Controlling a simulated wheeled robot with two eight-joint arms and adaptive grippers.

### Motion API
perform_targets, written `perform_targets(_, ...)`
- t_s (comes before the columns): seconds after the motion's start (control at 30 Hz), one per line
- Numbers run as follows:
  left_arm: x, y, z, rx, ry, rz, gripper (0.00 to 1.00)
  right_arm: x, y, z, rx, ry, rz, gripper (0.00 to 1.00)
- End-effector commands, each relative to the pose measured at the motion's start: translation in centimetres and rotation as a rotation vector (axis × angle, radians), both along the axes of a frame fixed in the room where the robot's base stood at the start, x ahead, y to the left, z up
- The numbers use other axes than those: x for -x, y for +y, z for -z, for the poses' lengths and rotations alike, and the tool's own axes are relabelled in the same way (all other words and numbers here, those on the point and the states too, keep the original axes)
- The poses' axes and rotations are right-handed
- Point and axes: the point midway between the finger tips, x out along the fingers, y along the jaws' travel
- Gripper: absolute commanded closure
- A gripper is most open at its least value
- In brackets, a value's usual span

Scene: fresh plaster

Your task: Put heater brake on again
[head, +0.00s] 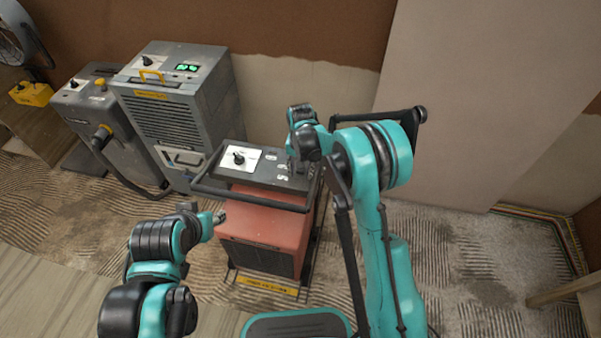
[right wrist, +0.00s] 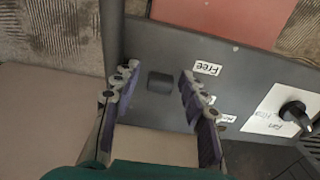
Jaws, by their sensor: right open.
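The red heater (head: 264,228) stands on the floor with a dark control panel (head: 262,161) on top. In the right wrist view the panel (right wrist: 180,50) carries a "Free" label (right wrist: 208,68). A small dark square control (right wrist: 160,82) sits beside that label; whether it is the brake, and its setting, I cannot tell. My right gripper (right wrist: 158,88) is open above the panel, its fingers on either side of this control without visibly gripping it. In the head view the arm partly hides the right gripper (head: 299,168). My left gripper (head: 214,214) is near the heater's left side; its opening is unclear.
A fan knob (head: 239,158) is on the panel's left side, and a black handle bar (head: 250,199) runs along its front. A grey dehumidifier (head: 177,110) and another grey machine (head: 98,110) stand left. The floor to the right (head: 455,265) is clear.

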Motion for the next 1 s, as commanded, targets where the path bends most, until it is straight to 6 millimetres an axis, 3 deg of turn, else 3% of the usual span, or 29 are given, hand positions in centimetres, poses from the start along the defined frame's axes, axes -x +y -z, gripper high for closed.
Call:
perform_targets(0.27, 0.0, 0.0, 0.0, 0.0, 0.0, 0.0, 0.6, 0.0, 0.0, 0.2, 0.0, 0.0, 0.0, 0.57)
perform_targets(0.43, 0.0, 0.0, 0.0, 0.0, 0.0, 0.0, 0.6, 0.0, 0.0, 0.2, 0.0, 0.0, 0.0, 0.99)
perform_targets(0.67, 0.0, 0.0, 0.0, 0.0, 0.0, 0.0, 0.6, -0.1, -0.1, 0.2, -0.005, 0.016, 0.001, 1.0)
perform_targets(1.0, 0.0, 0.0, 0.1, 0.0, 0.0, 0.0, 0.6, -1.8, -0.6, 0.0, -0.103, 0.314, 0.002, 1.0)
